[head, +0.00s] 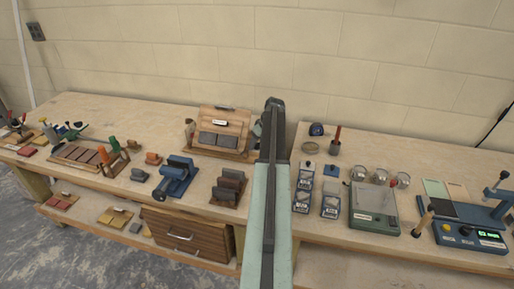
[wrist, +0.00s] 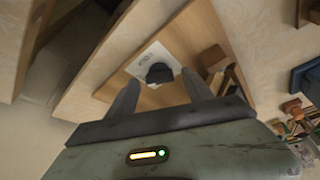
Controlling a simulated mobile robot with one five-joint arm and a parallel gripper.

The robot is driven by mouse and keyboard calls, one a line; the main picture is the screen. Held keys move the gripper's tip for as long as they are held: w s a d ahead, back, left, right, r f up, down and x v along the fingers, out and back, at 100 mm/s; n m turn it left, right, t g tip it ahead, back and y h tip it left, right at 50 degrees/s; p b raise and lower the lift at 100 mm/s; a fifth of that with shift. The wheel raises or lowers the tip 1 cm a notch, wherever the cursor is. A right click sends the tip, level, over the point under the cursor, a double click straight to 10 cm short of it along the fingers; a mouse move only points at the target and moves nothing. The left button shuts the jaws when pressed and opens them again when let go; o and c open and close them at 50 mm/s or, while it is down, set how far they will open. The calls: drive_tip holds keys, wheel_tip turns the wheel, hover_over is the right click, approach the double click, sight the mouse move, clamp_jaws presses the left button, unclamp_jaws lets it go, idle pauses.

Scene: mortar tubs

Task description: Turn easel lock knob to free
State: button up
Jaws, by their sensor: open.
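The wooden easel (head: 222,127) stands near the back of the bench in the head view, with two dark grey tiles on its sloped board. The dark lock knob (wrist: 160,72) shows in the wrist view, on a white marked plate (wrist: 147,57) fixed to the easel's wood. The plate's marking is too blurred to read. My gripper (wrist: 160,78) is open, one finger on each side of the knob as seen from the wrist. I cannot tell whether either finger touches it. In the head view my arm hides the gripper's jaws and the knob.
A blue vise (head: 177,177) and a rack of dark blocks (head: 229,188) stand in front of the easel. A green scale (head: 374,207) and glass jars are to the right of my arm. The block wall rises behind the bench.

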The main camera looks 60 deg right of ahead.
drive_tip(key=shift+r, duration=0.1)
drive_tip(key=c, duration=1.2)
drive_tip(key=shift+a, duration=0.2)
clamp_jaws()
drive_tip(key=shift+d, duration=0.15)
drive_tip(key=shift+d+n+y, duration=0.15)
drive_tip(key=shift+n+y, duration=0.15)
drive_tip(key=shift+n, duration=0.5)
drive_tip(key=shift+n+y, duration=0.8)
drive_tip(key=shift+n, duration=1.3)
drive_tip(key=o, duration=1.2)
unclamp_jaws()
